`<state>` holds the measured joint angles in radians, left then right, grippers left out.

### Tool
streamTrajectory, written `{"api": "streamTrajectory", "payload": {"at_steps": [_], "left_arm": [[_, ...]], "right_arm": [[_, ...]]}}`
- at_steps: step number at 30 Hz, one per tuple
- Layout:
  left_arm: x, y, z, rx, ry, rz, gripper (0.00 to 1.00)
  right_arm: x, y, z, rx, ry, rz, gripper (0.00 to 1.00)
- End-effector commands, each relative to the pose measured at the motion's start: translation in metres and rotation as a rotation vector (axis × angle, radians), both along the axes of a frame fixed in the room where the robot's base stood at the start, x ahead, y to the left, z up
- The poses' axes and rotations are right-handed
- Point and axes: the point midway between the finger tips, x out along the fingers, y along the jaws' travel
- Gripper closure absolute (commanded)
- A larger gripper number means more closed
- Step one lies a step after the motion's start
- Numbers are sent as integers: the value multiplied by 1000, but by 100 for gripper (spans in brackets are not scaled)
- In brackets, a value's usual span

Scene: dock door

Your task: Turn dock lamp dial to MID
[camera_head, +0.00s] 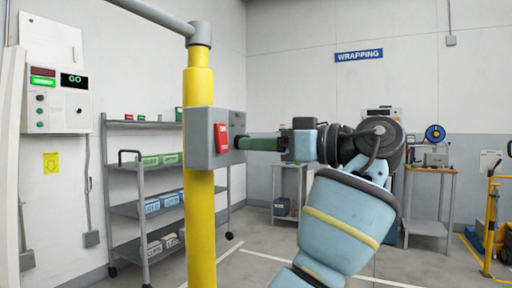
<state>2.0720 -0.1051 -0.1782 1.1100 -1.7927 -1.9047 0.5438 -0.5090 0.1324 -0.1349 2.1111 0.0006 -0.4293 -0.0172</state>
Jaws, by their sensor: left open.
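A grey box (200,150) is fixed to a yellow post (200,230) left of centre. A red tag or switch (221,138) with small white lettering sits on it. My left gripper (240,143) points left, its green fingers ending at the right face of the box. The fingers overlap in this side view, so the gap between them is hard to see; the gripper is open. I cannot make out a lamp dial or a MID mark; the fingers cover part of that face. I cannot tell whether the fingertips touch anything. My right gripper is out of view.
A wall panel (56,100) with a green GO display and buttons is at the left. A grey shelf cart (150,208) with green, blue and white bins stands behind the post. A side table (430,170) and a yellow cart (490,225) are at the right.

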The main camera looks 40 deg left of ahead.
Motion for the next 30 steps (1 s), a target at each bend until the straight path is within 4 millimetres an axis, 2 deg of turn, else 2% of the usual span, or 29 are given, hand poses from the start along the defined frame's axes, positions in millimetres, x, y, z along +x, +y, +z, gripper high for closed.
{"api": "streamTrajectory", "payload": {"at_steps": [5, 14, 24, 30], "left_arm": [[-3, 13, -1, 0, 1, 1, 52], [-4, 15, 0, 0, 1, -1, 52], [-4, 15, 0, 0, 1, -1, 95], [-4, 15, 1, -2, 10, -1, 97]], "right_arm": [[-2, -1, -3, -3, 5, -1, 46], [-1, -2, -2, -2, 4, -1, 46], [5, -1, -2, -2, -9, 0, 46], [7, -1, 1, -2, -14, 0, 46]]}}
